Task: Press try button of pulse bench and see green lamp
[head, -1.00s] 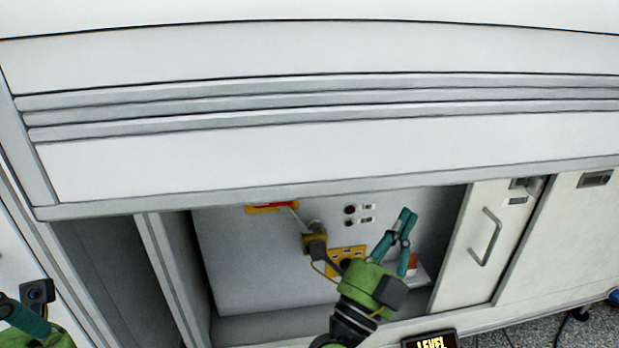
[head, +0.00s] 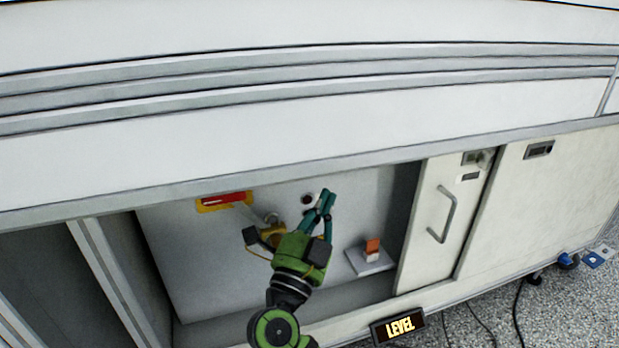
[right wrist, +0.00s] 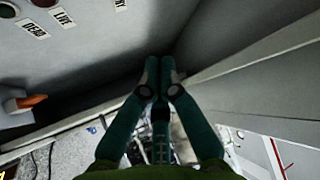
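The grey panel (head: 190,265) of the bench sits inside an open bay. A round dark lamp (head: 306,198) shows on it, just left of my right gripper's (head: 326,193) fingertips. In the right wrist view, a dark lamp (right wrist: 8,9) stands by the "DEAD" label and a dark red one (right wrist: 43,2) by the "LIVE" label. A label ending in "Y" (right wrist: 120,4) is cut off at the top; no button shows clearly there. I see no lit green lamp. My right gripper (right wrist: 158,68) has its fingertips together with nothing between them. My left gripper is out of view.
A red handle on a yellow plate (head: 208,206) is at the panel's upper left. A yellow fitting (head: 272,235) is beside my right wrist. A small orange-and-white object (head: 372,246) sits on a white ledge at right. A sliding door with a handle (head: 447,215) borders the bay.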

